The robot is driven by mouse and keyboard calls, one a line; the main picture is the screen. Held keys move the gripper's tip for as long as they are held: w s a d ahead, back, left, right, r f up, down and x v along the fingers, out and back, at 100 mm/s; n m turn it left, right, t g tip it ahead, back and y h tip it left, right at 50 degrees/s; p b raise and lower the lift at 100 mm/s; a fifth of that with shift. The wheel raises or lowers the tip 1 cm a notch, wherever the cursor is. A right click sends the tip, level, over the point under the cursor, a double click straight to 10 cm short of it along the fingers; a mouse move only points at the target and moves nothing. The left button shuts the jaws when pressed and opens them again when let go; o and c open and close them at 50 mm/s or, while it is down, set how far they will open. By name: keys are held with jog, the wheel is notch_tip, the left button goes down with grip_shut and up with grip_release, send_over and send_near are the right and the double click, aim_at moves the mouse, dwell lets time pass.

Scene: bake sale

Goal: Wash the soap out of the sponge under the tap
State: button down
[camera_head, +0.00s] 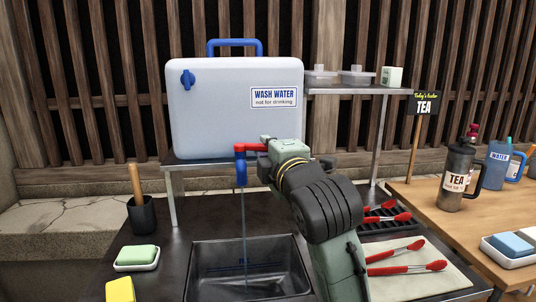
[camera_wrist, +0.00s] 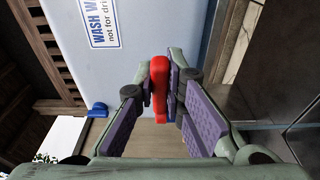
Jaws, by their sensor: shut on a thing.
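My gripper (camera_head: 264,147) is shut on the red tap lever (camera_head: 248,147) below the wash water tank. In the wrist view the lever (camera_wrist: 159,88) lies between the fingertips (camera_wrist: 160,80). The blue tap spout (camera_head: 241,174) points down, and a thin stream of water (camera_head: 243,220) falls from it into the metal sink (camera_head: 198,262). A yellow sponge (camera_head: 119,290) lies on the counter left of the sink, cut off by the picture's lower edge. A green block (camera_head: 136,254) sits on a white dish behind it. I see no sponge under the stream; part of the sink is out of view.
The wash water tank (camera_head: 225,115) stands on a shelf behind the sink. A black cup with a wooden handle (camera_head: 141,214) stands at left. Red tongs (camera_head: 405,268) lie on a cloth at right. A wooden table (camera_head: 425,203) holds a tea jug (camera_head: 455,180) and a blue sponge (camera_head: 512,244).

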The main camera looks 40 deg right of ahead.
jog(key=shift+s+a+m+h, duration=0.1)
jog(key=shift+a+m+h, duration=0.05)
jog(key=shift+m+h, duration=0.2)
jog(key=c, duration=1.6)
grip_release()
jog(key=shift+c, duration=0.2)
jog(key=shift+s, duration=0.1)
jog(key=v, duration=1.1)
jog(key=shift+s+a, duration=0.3)
jog(key=shift+a, duration=0.05)
jog(key=shift+r, duration=0.15)
